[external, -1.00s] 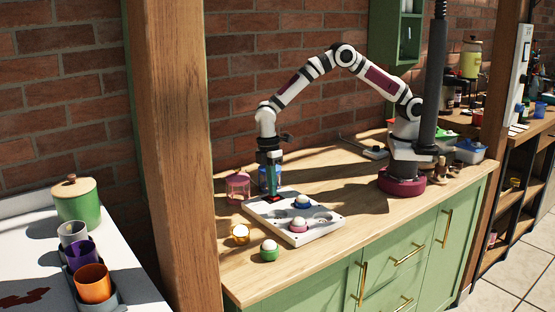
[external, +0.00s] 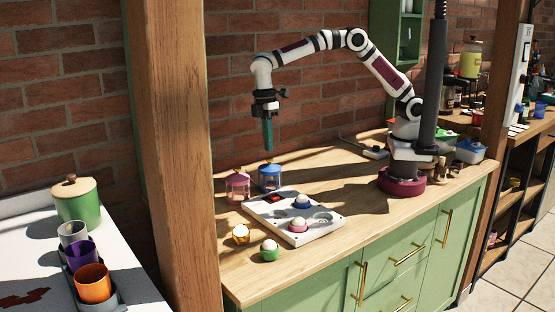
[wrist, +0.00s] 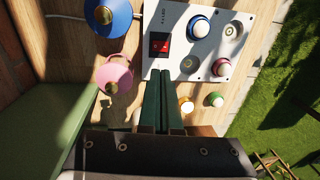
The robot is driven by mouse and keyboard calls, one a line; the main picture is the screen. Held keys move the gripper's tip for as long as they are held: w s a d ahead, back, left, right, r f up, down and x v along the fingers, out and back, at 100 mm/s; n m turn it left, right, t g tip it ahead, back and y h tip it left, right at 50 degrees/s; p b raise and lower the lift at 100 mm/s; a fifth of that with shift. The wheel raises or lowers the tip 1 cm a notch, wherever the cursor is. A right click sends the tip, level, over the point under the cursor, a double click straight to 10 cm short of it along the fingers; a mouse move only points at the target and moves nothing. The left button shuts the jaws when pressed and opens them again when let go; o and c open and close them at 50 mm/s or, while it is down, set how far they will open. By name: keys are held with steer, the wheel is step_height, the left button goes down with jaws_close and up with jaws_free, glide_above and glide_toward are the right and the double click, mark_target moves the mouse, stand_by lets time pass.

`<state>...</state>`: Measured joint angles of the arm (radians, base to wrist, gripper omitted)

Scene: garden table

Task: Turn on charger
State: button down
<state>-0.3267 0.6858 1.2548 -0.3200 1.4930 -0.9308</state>
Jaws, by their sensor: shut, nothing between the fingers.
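The charger (external: 268,219) is a white slab on the wooden counter; it also shows in the wrist view (wrist: 212,48). My gripper (external: 268,148) points down, shut and empty, well above the switch end and touching nothing.
A pink lantern (external: 237,188) and a blue lantern (external: 270,178) stand behind the charger. A yellow-ringed dome (external: 240,234) and a green-ringed dome (external: 268,251) stand on the counter near its front edge.

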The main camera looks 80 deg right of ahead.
mark_target(276, 197)
steer(key=shift+s+a, duration=0.5)
steer(key=shift+f, duration=0.1)
steer(key=f, duration=0.9)
steer(key=s+a+f, duration=0.1)
steer(key=f, duration=0.3)
steer(key=shift+s+a+f, duration=0.1)
steer(key=shift+f, duration=0.3)
steer(key=shift+f, duration=0.25)
steer(key=shift+s, duration=0.1)
